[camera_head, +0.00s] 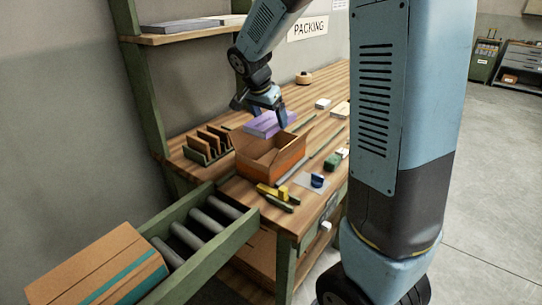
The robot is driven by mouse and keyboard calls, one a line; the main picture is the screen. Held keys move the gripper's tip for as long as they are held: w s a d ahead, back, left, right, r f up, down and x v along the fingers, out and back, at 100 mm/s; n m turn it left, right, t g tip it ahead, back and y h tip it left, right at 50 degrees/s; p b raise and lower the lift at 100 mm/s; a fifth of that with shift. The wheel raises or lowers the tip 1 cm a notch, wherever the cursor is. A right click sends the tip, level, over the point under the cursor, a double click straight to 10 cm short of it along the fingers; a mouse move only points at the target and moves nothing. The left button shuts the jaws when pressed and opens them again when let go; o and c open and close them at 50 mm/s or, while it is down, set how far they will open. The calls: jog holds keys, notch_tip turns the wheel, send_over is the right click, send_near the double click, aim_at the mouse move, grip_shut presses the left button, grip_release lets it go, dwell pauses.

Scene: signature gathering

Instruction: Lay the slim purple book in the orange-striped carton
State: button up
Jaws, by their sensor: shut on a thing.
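The slim purple book (266,125) is held by my gripper (268,112), which is shut on it. The book lies roughly flat, above the back part of the open carton. The orange-striped carton (283,162) is brown cardboard with an orange band on its side and its flaps spread open. It stands on the wooden packing table. The inside floor of the carton is mostly hidden by its walls. I cannot tell how much clearance is between the book and the carton's flaps.
A rack with upright dividers (208,145) stands left of the carton. A yellow-handled tool (266,191), a blue object (317,181) and a green object (333,161) lie in front and right. A roller conveyor (200,240) bears a teal-striped carton (95,270). A shelf (185,34) hangs at the back.

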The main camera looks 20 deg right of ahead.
jog(key=shift+d+f, duration=0.15)
jog(key=shift+f, duration=2.25)
jog(key=shift+d+f, duration=0.15)
jog(key=shift+f, duration=2.2)
jog(key=shift+w+f, duration=0.1)
jog(key=shift+f, duration=0.5)
jog(key=o, duration=0.9)
